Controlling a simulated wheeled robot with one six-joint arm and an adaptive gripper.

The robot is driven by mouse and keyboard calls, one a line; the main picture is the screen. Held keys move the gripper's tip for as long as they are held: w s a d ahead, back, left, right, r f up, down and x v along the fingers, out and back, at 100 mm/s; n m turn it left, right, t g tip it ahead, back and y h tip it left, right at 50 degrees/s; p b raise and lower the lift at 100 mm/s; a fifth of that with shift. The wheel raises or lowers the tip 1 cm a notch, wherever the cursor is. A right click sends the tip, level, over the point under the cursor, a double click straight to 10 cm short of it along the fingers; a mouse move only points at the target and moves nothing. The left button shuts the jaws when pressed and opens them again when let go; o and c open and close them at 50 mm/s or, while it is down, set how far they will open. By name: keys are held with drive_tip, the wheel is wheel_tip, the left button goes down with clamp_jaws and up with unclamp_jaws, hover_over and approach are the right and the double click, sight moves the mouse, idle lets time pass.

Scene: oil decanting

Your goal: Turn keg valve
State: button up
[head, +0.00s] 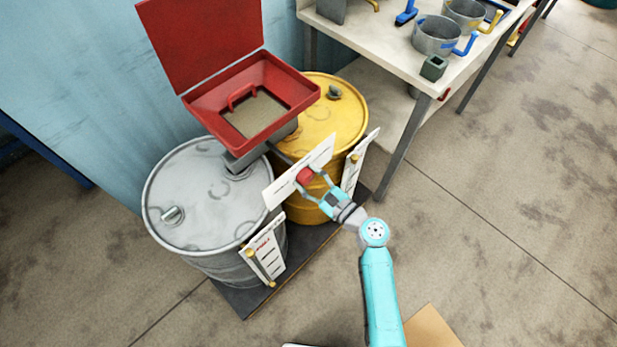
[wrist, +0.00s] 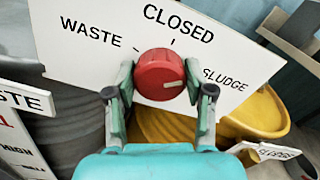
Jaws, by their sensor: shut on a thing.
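The red valve knob (wrist: 160,75) sits on a white sign plate (wrist: 95,30) marked WASTE, CLOSED and SLUDGE; knob (head: 305,176) and plate (head: 283,188) also show in the head view. My gripper (head: 310,178) is shut on the knob, one finger on each side, in the wrist view. The knob's white mark lies nearly level and points right, toward the SLUDGE side. The plate stands in front of a grey drum (head: 205,190) and a yellow drum (head: 330,115). The right finger hides part of the plate beside SLUDGE.
An open red funnel box (head: 300,90) sits above both drums, its lid raised. Labelled cards (head: 264,252) hang on the drum fronts. A dark pallet (head: 240,300) lies below. A workbench (head: 385,50) with metal jugs (head: 437,37) stands at the upper right. The floor right is clear.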

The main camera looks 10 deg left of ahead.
drive_tip(key=n, duration=0.5)
drive_tip(key=shift+n, duration=0.3)
drive_tip(key=n, duration=0.4)
drive_tip(key=shift+n, duration=0.4)
drive_tip(key=shift+f, duration=0.1)
drive_tip(key=o, duration=1.2)
drive_tip(key=shift+c, duration=0.2)
drive_tip(key=v, duration=1.2)
drive_tip(key=shift+s, duration=0.15)
